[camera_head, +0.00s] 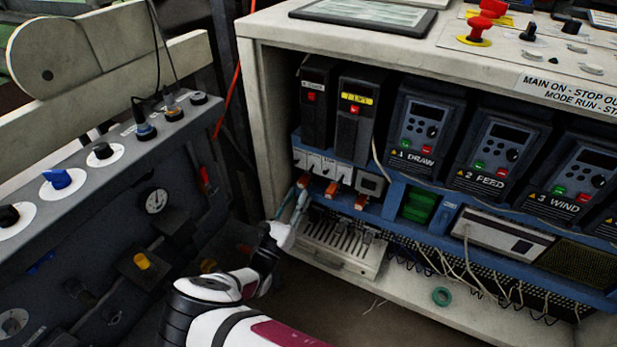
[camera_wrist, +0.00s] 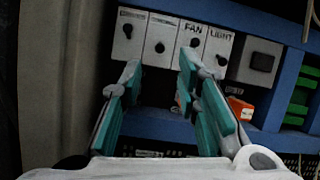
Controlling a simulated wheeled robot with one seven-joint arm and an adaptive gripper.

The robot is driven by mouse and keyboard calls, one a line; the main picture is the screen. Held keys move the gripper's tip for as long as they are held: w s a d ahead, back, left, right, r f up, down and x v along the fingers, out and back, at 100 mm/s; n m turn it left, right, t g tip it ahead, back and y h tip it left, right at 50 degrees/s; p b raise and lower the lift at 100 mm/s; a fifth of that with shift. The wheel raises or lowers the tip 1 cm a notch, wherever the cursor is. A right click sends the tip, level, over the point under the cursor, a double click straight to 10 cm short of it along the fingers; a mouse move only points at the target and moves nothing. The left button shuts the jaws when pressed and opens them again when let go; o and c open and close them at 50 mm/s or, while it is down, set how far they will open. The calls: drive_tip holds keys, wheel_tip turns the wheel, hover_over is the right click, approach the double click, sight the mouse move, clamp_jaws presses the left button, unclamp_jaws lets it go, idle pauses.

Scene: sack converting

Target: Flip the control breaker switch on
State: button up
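A row of small white breaker switches with black levers sits in the cabinet, seen in the head view (camera_head: 321,165). In the wrist view, the two right ones are labelled FAN (camera_wrist: 194,42) and LIGHT (camera_wrist: 219,58). The labels of the leftmost breaker (camera_wrist: 129,35) and second breaker (camera_wrist: 159,47) are too blurred to read, so I cannot tell which is control. The levers of the second and LIGHT breakers look lower than the other two. My gripper (camera_wrist: 160,62) is open and empty, its teal fingers spread below the row, with the second breaker between the tips. It also shows in the head view (camera_head: 295,194).
A dark square socket (camera_wrist: 261,60) and an orange part (camera_wrist: 240,108) are right of the breakers. Black drive units (camera_head: 355,115) stand above. A slotted grey box (camera_head: 340,245) lies below my gripper. The cabinet's side wall (camera_head: 265,130) is close on the left.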

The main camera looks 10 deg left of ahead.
sight(311, 169)
drive_tip(key=b+x, duration=0.1)
drive_tip(key=x, duration=0.6)
drive_tip(key=shift+w+r, duration=0.2)
drive_tip(key=shift+w, duration=0.15)
drive_tip(key=shift+d, duration=0.1)
clamp_jaws()
